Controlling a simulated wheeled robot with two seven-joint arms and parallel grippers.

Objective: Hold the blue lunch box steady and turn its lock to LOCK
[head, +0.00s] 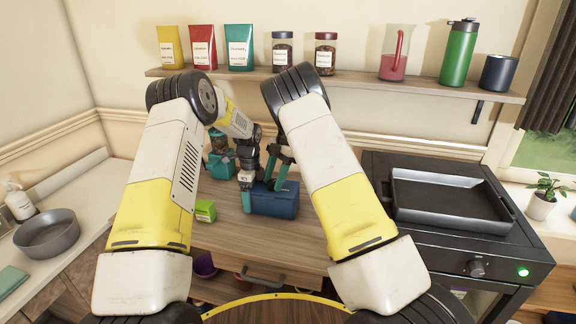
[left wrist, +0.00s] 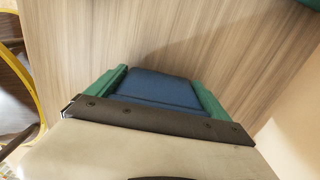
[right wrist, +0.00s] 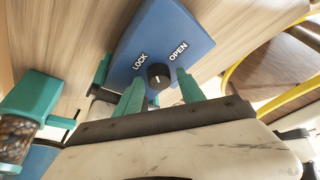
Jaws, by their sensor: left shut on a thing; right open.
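The blue lunch box (head: 276,200) stands on the wooden counter in the head view. The right wrist view shows its blue face (right wrist: 178,35) with the words LOCK and OPEN and a round black lock knob (right wrist: 159,76) just below and between them. I cannot read the knob's exact setting. My right gripper (right wrist: 163,90) is open, its teal fingers on either side of the knob, with no clear contact visible. My left gripper (left wrist: 160,88) is shut on the lunch box, one finger along each side. In the head view the grippers crowd together at the box and partly hide it.
A lime-green block (head: 205,211) and a teal object with dark contents (head: 220,158) stand left of the box. A black oven with a roasting pan (head: 450,201) stands to the right. A shelf (head: 350,82) with jars and bottles runs along the wall. The counter in front is clear.

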